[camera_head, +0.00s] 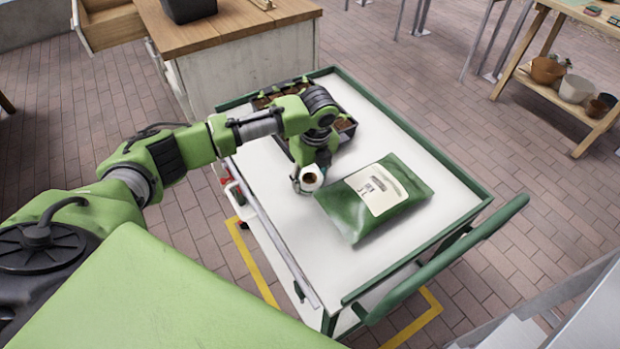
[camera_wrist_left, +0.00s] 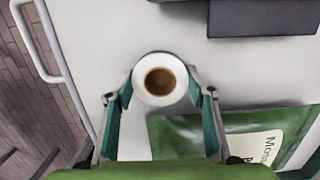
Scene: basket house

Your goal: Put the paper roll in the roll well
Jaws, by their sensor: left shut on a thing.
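The white paper roll (camera_head: 311,181) with a brown core stands upright above or on the white top of the cart. It also shows end-on in the left wrist view (camera_wrist_left: 145,82). My left gripper (camera_head: 305,172) is shut on it, with one teal finger on each side. The frames do not clearly show whether the roll touches the cart top. I cannot pick out the roll well in these views. My right gripper is out of view.
A green bag with a pale label (camera_head: 358,205) lies right beside the roll. A dark tray of seedlings (camera_head: 345,125) is behind my arm. The green-rimmed cart (camera_head: 418,137) has free room at its right and front. A wooden-topped cabinet (camera_head: 225,28) stands behind it.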

